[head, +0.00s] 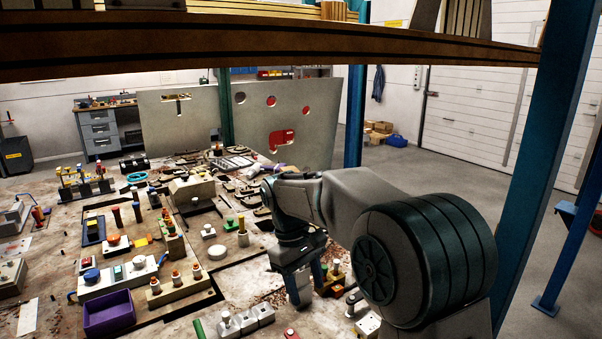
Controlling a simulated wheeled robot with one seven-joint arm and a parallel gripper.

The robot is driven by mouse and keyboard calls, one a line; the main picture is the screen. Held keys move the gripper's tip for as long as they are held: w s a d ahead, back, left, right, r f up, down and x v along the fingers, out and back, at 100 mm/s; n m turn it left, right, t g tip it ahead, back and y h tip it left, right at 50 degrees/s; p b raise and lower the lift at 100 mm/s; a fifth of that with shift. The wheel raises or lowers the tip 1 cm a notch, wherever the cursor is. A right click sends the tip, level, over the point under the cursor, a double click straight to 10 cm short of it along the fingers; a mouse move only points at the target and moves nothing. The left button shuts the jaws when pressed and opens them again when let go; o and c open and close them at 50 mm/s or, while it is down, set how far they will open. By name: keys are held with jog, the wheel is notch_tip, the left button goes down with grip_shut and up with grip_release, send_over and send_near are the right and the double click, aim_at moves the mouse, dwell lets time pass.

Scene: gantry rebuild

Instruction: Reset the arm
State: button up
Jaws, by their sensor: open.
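My arm comes in from the lower right and reaches over the right side of the cluttered workbench (150,228). My gripper (303,300) hangs from its end, pointing down close to the bench top. It is open, and I see nothing held in it. Small parts with coloured tops stand just right of the gripper; whether it touches them cannot be told. The arm's wrist and large round joint hide part of the bench behind them.
A purple bin (109,315) sits at the bench's front left. Several grey blocks with coloured buttons (125,275) and pegs crowd the bench. A wooden beam (270,40) crosses overhead. A blue post (555,120) stands at right. Grey panels (290,115) stand behind. Open floor lies right.

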jog(key=s+d+m+t+y, duration=0.1)
jog(key=s+d+m+t, duration=0.1)
jog(key=s+d+m, duration=0.2)
jog(key=s+d+m+t+y, duration=0.1)
jog(key=s+d+m+t, duration=0.2)
jog(key=s+d, duration=0.7)
jog(key=shift+s+f+m+t+y, duration=0.25)
jog(key=shift+s+m, duration=0.45)
jog(key=shift+s, duration=2.7)
jog(key=shift+d+r, duration=0.1)
jog(key=shift+c, duration=0.3)
